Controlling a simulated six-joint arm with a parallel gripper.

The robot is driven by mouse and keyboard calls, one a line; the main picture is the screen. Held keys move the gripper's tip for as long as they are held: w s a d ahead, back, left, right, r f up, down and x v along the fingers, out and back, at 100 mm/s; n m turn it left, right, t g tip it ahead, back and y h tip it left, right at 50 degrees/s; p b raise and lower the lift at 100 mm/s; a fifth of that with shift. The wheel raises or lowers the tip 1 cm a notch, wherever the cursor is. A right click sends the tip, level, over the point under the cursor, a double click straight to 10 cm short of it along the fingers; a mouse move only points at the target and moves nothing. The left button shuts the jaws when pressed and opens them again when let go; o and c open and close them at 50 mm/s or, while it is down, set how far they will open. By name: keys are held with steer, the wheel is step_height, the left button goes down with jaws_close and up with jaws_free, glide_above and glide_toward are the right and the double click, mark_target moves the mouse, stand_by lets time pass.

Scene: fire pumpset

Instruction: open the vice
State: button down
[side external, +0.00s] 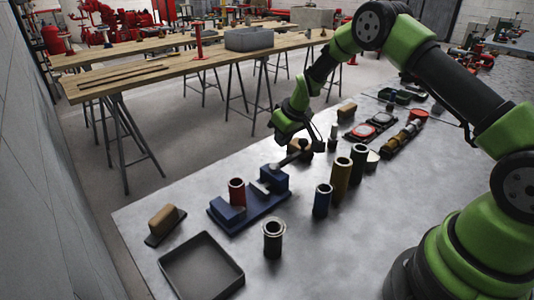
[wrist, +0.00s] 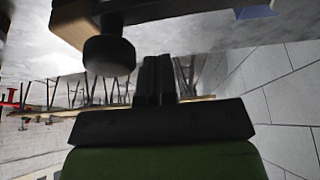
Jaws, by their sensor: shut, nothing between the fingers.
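The blue vice (side external: 270,181) stands on the metal table, its jaw blocks on a flat base. A dark red cylinder (side external: 236,187) stands between the jaws. A grey bar (side external: 289,159) sticks out at the vice's far right end. My gripper (side external: 317,141) is beside that end, low over the table. In the wrist view, the fingers of my gripper (wrist: 158,78) are shut and empty. A black round knob (wrist: 108,56) on a dark bar is left of the fingertips, apparently apart from them. A bit of blue shows at the top right. Exact contact is hard to tell.
A tan block (side external: 300,146) is close by my gripper. Dark, brass and blue cylinders (side external: 341,181) stand right of the vice. A black tray (side external: 202,267), a grey cylinder (side external: 273,238) and a brush-like block (side external: 164,223) are in front. Wooden trestle tables (side external: 180,65) stand behind.

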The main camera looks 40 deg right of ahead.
step_height(320, 180, up, 7)
stand_by(0.8)
steer(key=shift+w, duration=0.1)
steer(key=s+a+r+m+t, duration=0.1)
steer(key=s+a+r, duration=0.3)
steer(key=s+r, duration=0.3)
steer(key=s+a+r+m, duration=0.1)
steer(key=s+a+r, duration=0.3)
steer(key=r, duration=0.6)
steer(key=s+a+m+t+y, duration=0.1)
steer(key=s+a+m+y, duration=0.1)
steer(key=s, duration=1.7)
steer(key=shift+s+a+r+t, duration=0.15)
steer(key=shift+a+r+t, duration=0.2)
steer(key=shift+a, duration=0.3)
